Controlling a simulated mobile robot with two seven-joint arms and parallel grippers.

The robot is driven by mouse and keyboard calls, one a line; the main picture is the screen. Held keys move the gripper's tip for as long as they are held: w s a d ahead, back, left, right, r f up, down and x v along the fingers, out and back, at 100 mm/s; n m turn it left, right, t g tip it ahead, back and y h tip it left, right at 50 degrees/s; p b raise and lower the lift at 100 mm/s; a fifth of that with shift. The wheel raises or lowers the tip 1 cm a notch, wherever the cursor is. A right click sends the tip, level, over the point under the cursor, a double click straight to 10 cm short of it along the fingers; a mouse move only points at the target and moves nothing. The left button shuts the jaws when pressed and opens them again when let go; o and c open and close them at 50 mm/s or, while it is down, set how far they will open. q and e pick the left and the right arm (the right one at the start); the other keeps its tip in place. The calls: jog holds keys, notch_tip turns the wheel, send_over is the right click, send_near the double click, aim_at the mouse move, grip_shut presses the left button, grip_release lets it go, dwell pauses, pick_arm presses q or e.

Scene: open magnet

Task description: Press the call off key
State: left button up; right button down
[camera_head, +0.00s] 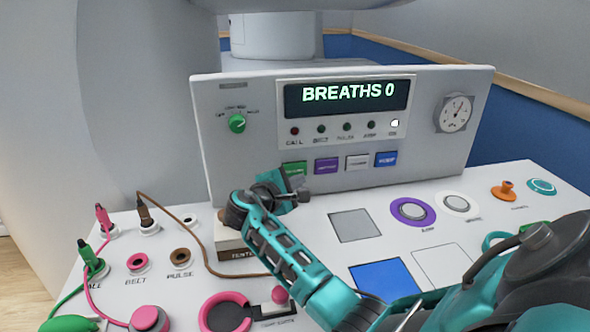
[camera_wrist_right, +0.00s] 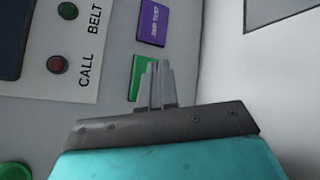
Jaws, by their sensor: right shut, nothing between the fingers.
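The panel carries a row of keys. The green key (camera_head: 293,168) is at the left end, with its label too small to read; it also shows in the right wrist view (camera_wrist_right: 140,77). No key can be read as call off. My right gripper (camera_head: 291,182) is shut and empty, just in front of the green key. In the right wrist view its fingertips (camera_wrist_right: 157,70) overlap the green key and hide part of it. I cannot tell whether they touch it. The CALL lamp (camera_head: 295,131) above is dull red. My left gripper is not in view.
The purple key (camera_head: 326,166), grey key (camera_head: 357,162) and blue key (camera_head: 386,159) continue the row rightward. The display (camera_head: 347,94) reads BREATHS 0. A green knob (camera_head: 237,124) is at left. The desk holds plugs, cables and buttons below my arm.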

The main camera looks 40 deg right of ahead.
jog(key=s+a+p, duration=0.1)
jog(key=s, duration=0.1)
jog(key=s+a+p, duration=0.1)
jog(key=s, duration=0.1)
jog(key=shift+a+r+p, duration=0.1)
jog(key=shift+p, duration=0.2)
dwell(0.8)
